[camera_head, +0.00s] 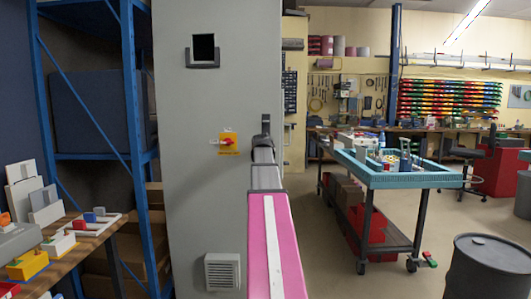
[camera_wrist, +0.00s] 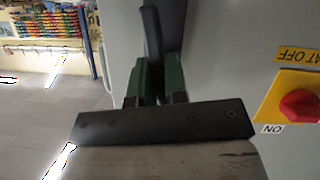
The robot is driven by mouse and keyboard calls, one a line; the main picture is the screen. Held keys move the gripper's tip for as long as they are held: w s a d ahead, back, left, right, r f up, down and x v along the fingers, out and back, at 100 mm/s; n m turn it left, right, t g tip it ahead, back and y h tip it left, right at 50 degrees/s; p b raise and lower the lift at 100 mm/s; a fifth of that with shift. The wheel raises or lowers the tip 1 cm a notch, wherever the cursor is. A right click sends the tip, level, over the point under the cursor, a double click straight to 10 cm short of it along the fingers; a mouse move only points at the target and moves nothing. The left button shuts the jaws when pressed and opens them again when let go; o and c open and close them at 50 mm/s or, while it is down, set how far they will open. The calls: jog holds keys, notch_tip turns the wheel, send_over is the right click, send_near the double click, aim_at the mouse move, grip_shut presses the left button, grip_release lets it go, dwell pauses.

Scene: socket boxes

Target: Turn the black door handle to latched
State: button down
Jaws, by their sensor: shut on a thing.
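The black door handle (camera_head: 266,122) is on the right edge of the tall grey cabinet's front (camera_head: 185,140), partly behind my arm in the head view. In the wrist view the handle (camera_wrist: 152,32) rises from between the two green fingers of my gripper (camera_wrist: 158,82). The fingers are closed on its lower part, one on each side. The handle's upper part stands clear, close to upright and slightly tilted. Its pivot and any latch marking are hidden.
A red switch on a yellow plate (camera_wrist: 298,98) is on the cabinet front beside my gripper. A blue rack (camera_head: 132,110) and a cluttered bench (camera_head: 75,245) stand left. A turquoise-topped cart (camera_head: 400,181) and a dark drum (camera_head: 488,265) stand right, with open floor between.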

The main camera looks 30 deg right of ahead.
jog(key=shift+m+t+y, duration=0.3)
jog(key=shift+m+y, duration=0.2)
jog(key=shift+m, duration=0.3)
jog(key=c, duration=1.1)
grip_release()
jog(key=shift+c, duration=0.2)
jog(key=v, duration=1)
jog(key=shift+s, duration=0.4)
jog(key=shift+a+r, duration=0.1)
jog(key=shift+a, duration=0.05)
